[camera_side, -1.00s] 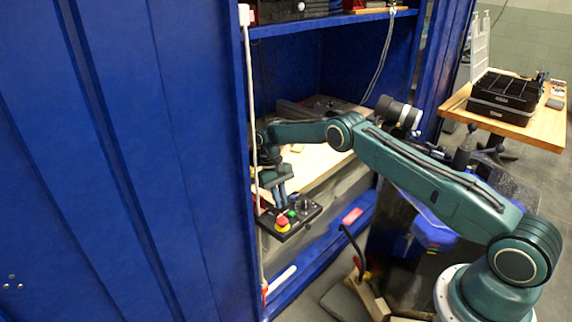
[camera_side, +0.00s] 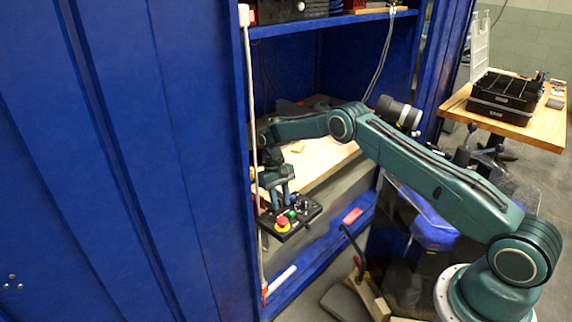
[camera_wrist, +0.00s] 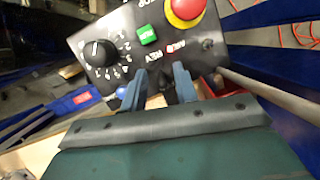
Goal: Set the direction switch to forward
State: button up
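The black control panel (camera_side: 304,222) hangs at the front of the bench inside the blue cabinet. In the wrist view the panel (camera_wrist: 115,35) carries a direction switch (camera_wrist: 170,90), dark and mostly hidden between my fingers, with white lettering that seems to read FWD and REV just beyond it. My gripper (camera_wrist: 161,78) has its two blue-grey fingers apart, one on each side of the switch. I cannot tell whether they touch it or which way it points. In the side view my gripper (camera_side: 284,192) points down at the panel's back part.
The panel also holds a red stop button (camera_wrist: 186,8), a green button (camera_wrist: 148,35) and a numbered black knob (camera_wrist: 99,52), all close to the fingers. A pale upright rod (camera_side: 252,130) stands at the cabinet's left edge. The wooden bench top (camera_side: 318,160) lies behind the panel.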

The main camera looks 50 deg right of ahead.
jog(key=shift+s+t, duration=0.25)
jog(key=shift+t, duration=0.5)
jog(key=shift+s+t, duration=0.25)
jog(key=shift+t, duration=0.5)
jog(key=shift+s, duration=0.1)
notch_tip(320, 180, up, 14)
notch_tip(320, 180, up, 13)
jog(key=t, duration=0.2)
send_over(285, 207)
jog(key=s+a, duration=0.3)
jog(key=s, duration=0.5)
jog(key=shift+s+a+r+n, duration=0.15)
jog(key=shift+r+n, duration=0.05)
jog(key=shift+r, duration=0.15)
jog(key=shift+s+a+r+n, duration=0.1)
jog(key=shift+s+r+n, duration=0.1)
jog(key=shift+r, duration=0.15)
jog(key=shift+r, duration=0.1)
jog(key=s+a+r+t, duration=0.15)
jog(key=s+r, duration=0.25)
jog(key=s, duration=0.4)
jog(key=s+a+r, duration=0.2)
jog(key=s+r, duration=0.3)
jog(key=s, duration=0.2)
jog(key=s+f+n+t, duration=0.1)
jog(key=s+f+t, duration=0.1)
jog(key=s, duration=1.3)
jog(key=shift+a+h, duration=0.4)
jog(key=shift+a, duration=0.05)
